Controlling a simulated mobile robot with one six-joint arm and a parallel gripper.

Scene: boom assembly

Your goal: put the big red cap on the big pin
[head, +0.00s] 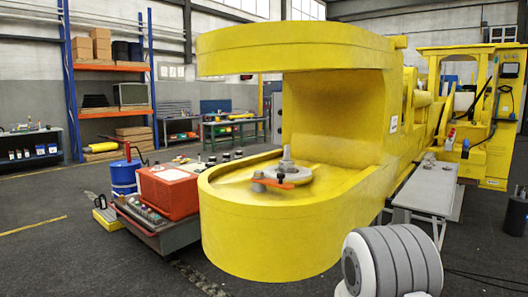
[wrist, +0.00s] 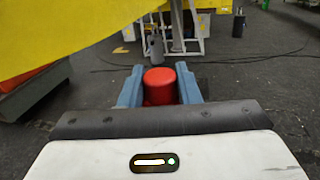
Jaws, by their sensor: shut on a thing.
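A red cap (wrist: 160,86) with a round flat top sits between the blue fingers of my gripper (wrist: 158,76) in the wrist view. The fingers are shut on its sides. In the head view, a grey upright pin-like part (head: 287,163) stands on a round disc on the lower plate of the big yellow boom (head: 270,232). An orange bar (head: 280,183) lies beside its foot. I cannot tell for sure that this is the big pin. My gripper and the cap are not visible in the head view.
The boom's upper plate (head: 290,50) overhangs the lower one, with an open gap between. In the wrist view, the yellow boom edge (wrist: 70,45) crosses the upper left. A red toolbox (head: 168,191) on a cart and a grey bench (head: 424,192) stand either side. Dark floor lies open in front.

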